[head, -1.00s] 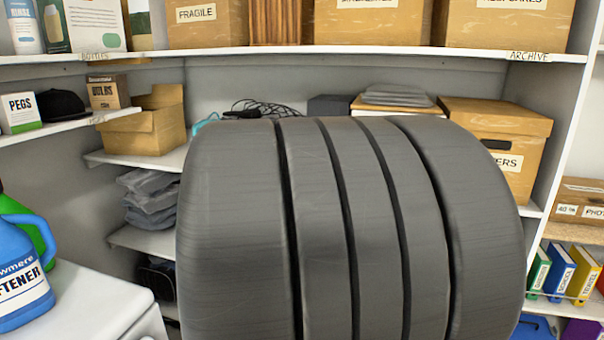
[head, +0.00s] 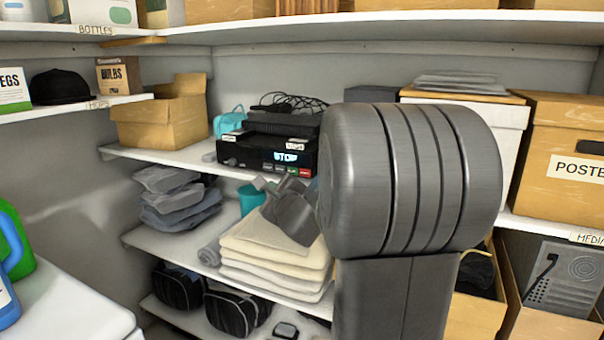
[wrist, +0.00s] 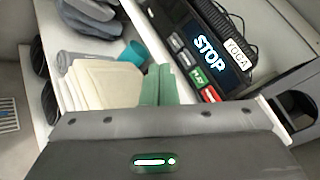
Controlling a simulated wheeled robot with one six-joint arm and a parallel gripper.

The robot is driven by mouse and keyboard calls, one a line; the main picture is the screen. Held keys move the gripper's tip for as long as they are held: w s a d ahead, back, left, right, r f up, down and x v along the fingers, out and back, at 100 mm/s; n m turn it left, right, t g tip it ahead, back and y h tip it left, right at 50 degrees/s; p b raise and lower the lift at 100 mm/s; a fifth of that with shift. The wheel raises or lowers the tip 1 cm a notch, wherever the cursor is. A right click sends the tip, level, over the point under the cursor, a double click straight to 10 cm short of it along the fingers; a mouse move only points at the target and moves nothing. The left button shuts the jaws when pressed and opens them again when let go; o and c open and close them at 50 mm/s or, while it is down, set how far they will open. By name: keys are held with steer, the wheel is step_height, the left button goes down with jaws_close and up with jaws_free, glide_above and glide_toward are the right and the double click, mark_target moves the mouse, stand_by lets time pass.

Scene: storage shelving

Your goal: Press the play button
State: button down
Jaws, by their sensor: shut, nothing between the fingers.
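A black media player (head: 240,152) sits on the middle shelf in the head view, its lit display reading STOP. The wrist view shows the player (wrist: 183,20) turned on a slant, with a row of buttons under the display. The green play button (wrist: 197,77), marked PLAY, lies between a grey button and a red button (wrist: 210,95). In the head view the green button (head: 292,170) is small. My gripper (head: 272,184) is shut and empty, just below and in front of the player's front. In the wrist view its fingertips (wrist: 161,70) are left of the play button, apparently apart from it.
Folded cream towels (head: 275,262) and a teal cup (head: 251,198) are on the shelf below. A cardboard box (head: 160,122) stands left of the player. Cables (head: 290,104) lie on top of it. The shelf edge (head: 185,160) runs below the player.

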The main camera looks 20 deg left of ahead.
mark_target(293, 171)
steer(key=shift+s, duration=0.1)
steer(key=shift+r, duration=0.1)
steer(key=w+d+p, duration=0.1)
steer(key=w+p, duration=0.4)
steer(key=w, duration=0.3)
steer(key=shift+w, duration=0.4)
steer(key=shift+w+d, duration=0.1)
steer(key=shift+w, duration=0.05)
stand_by(1.8)
steer(key=shift+w, duration=0.25)
